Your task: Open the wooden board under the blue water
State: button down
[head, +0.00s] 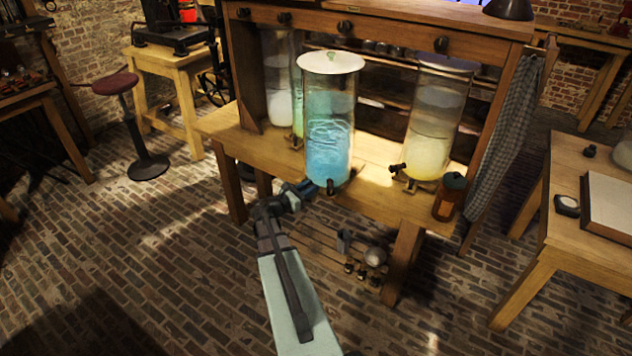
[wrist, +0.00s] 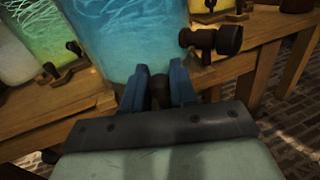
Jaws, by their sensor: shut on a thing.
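The blue water is in a tall glass jar (head: 328,130) with a cream lid, standing on the wooden bench. It also fills the top middle of the wrist view (wrist: 125,40). My gripper (head: 306,188) is at the bench's front edge, just below the jar. In the wrist view its blue fingers (wrist: 158,90) are closed around a dark round knob (wrist: 158,86). The wooden front (wrist: 228,72) under the blue jar shows beside the fingers; the part behind them is hidden, so I cannot tell whether it is out of line.
The blue jar's dark tap (wrist: 205,40) juts out just right of my fingers. A yellow jar (head: 433,125) and a brown bottle (head: 450,196) stand to the right on the bench. A low shelf with small items (head: 374,257) lies below. The brick floor in front is clear.

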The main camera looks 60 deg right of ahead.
jog(key=shift+w+a, duration=0.15)
jog(key=shift+a, duration=0.55)
jog(key=c, duration=1)
grip_release()
jog(key=v, duration=1.3)
jog(key=shift+w+a, duration=0.1)
jog(key=shift+a, duration=0.25)
